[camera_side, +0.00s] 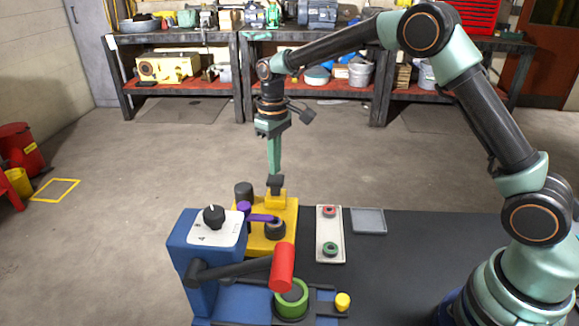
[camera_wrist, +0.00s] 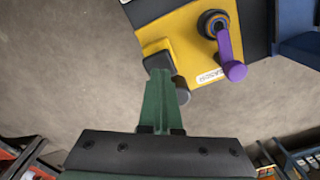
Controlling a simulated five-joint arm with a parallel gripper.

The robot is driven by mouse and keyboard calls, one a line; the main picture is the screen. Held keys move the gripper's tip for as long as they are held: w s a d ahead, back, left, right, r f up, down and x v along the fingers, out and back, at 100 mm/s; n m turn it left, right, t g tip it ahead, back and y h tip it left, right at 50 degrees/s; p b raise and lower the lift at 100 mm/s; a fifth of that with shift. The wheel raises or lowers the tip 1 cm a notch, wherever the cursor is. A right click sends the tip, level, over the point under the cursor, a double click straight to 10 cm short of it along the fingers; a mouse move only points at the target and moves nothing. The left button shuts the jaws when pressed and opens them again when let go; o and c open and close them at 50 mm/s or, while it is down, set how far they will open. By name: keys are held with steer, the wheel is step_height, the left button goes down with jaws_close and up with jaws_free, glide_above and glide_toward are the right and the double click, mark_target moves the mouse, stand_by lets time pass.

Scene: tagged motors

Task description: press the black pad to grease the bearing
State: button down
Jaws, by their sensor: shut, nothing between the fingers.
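The yellow grease unit (camera_side: 285,214) stands at the far edge of the black table. The black pad (camera_side: 276,186) is on the raised yellow block at its back; in the wrist view the pad (camera_wrist: 158,62) is at the unit's near corner. My gripper (camera_side: 274,176) is shut and empty, pointing straight down with its tips at the pad. In the wrist view the green fingers (camera_wrist: 160,72) overlap the pad's edge; I cannot tell whether they touch it. The dark ring-shaped bearing (camera_side: 275,231) sits at the unit's front, beside a purple lever (camera_side: 258,217).
A blue machine (camera_side: 183,245) with a dial and red-handled lever (camera_side: 282,267) stands in front. A pale tray (camera_side: 329,252) with a red and a green ring and a grey tray (camera_side: 369,229) lie to the right. The table's right side is clear.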

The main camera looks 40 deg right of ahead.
mark_target(275, 178)
steer(key=shift+f, duration=0.1)
stand_by(0.5)
steer(key=shift+f, duration=1.75)
steer(key=shift+r, duration=1.9)
steer(key=shift+f, duration=0.1)
steer(key=shift+f, duration=1.8)
steer(key=shift+r, duration=1.9)
